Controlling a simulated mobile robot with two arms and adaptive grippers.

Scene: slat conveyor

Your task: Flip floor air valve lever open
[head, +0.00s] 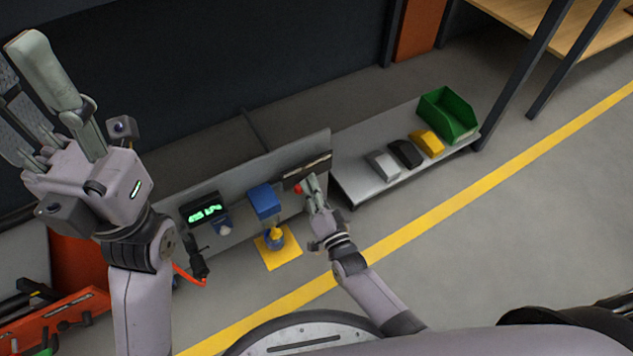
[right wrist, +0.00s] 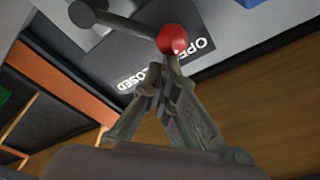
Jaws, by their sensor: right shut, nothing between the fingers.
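The valve lever (right wrist: 125,25) is a dark bar with a round red knob (right wrist: 172,38) at its end. It sits over a grey plate lettered OPEN (right wrist: 204,46) and CLOSED (right wrist: 131,82); the knob overlaps the OPEN lettering in the right wrist view. The red knob also shows small in the head view (head: 298,189). My right gripper (head: 311,181) is shut and empty, its fingertips right by the knob; I cannot tell whether they touch. In the right wrist view its tips (right wrist: 163,72) are just below the knob. My left gripper (head: 18,62) is raised at upper left, fingers apart, partly cut off.
A blue box (head: 264,200) and a green-lit display (head: 205,211) are on the low grey panel. A blue and yellow object (head: 275,237) stands on a yellow floor square (head: 278,258). A shelf (head: 362,194) at right holds a green bin (head: 447,114). Open floor lies at right.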

